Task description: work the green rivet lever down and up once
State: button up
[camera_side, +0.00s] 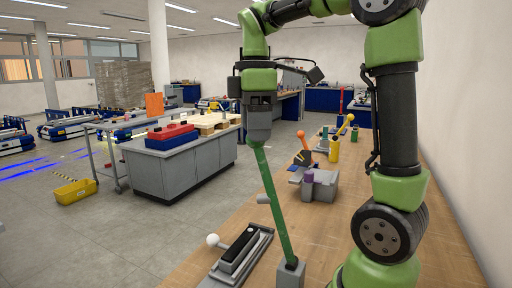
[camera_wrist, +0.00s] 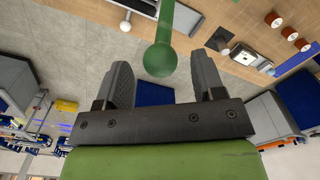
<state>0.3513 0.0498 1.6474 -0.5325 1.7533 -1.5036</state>
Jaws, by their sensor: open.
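The green rivet lever (camera_side: 270,205) rises from a grey base block (camera_side: 290,273) on the wooden bench and leans left, standing steeply. Its upper end meets my gripper (camera_side: 256,138) in the side view, where the fingers hide the tip. In the wrist view the lever's round green knob (camera_wrist: 160,59) shows at the gap between the fingertips of my gripper (camera_wrist: 163,73). The two fingers are apart, one on each side, with space left between them and the knob. How deep the knob sits between them is hard to tell.
A grey slide device with a white ball (camera_side: 213,240) lies left of the lever base. Behind, a grey fixture with a purple part (camera_side: 309,177), an orange lever (camera_side: 304,143) and a yellow lever (camera_side: 345,124) stand on the bench. A wall borders the right; floor lies left.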

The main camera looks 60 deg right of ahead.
aim_at(256, 149)
jog(key=shift+f, duration=2.15)
